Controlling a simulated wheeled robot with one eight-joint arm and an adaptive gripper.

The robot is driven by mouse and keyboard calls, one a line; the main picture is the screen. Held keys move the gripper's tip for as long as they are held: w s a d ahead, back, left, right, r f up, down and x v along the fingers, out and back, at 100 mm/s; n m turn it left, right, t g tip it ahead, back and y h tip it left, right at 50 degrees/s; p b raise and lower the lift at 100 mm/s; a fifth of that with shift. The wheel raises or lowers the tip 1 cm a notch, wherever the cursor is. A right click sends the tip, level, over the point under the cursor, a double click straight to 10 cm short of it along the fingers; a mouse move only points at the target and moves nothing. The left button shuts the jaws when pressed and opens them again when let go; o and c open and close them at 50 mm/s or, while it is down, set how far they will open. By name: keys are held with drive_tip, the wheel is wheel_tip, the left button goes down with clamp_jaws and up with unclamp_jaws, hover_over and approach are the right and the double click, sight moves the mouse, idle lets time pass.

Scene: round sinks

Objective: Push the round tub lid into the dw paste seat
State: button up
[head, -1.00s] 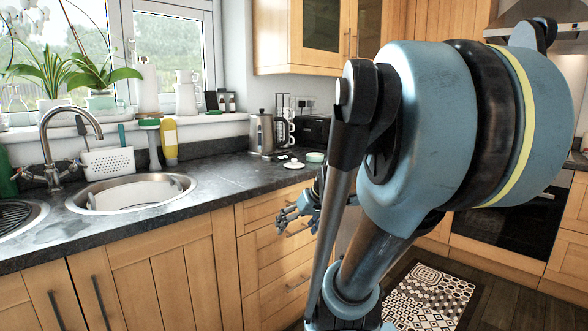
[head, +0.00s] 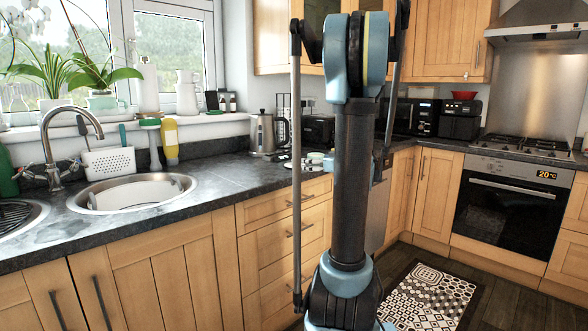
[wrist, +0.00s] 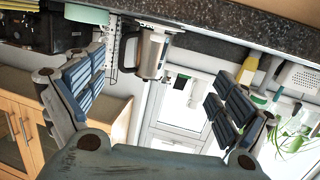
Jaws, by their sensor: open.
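A small white round piece (head: 288,164), possibly the tub lid, lies on the dark worktop beside the kettle, partly hidden by my arm. A pale green round piece (head: 316,157) sits just right of it, also partly covered. A pale green surface (wrist: 86,14) shows at the top edge of the tilted wrist view. I cannot tell which of these is the lid or the paste seat. My gripper (wrist: 155,88) is open and empty, its two padded fingers wide apart, below the worktop edge in the wrist picture. In the head view it is hidden behind my arm.
A steel kettle (head: 263,133) stands on the worktop near the pale pieces. The round sink (head: 133,194) with its tap is at left. Wooden drawers (head: 286,235) front the worktop. The oven (head: 512,204) and a patterned rug (head: 430,296) are at right.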

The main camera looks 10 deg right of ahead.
sight(296, 160)
drive_tip(key=x, duration=1.7)
drive_tip(key=shift+w+d, duration=0.1)
drive_tip(key=shift+w, duration=0.25)
drive_tip(key=c, duration=0.7)
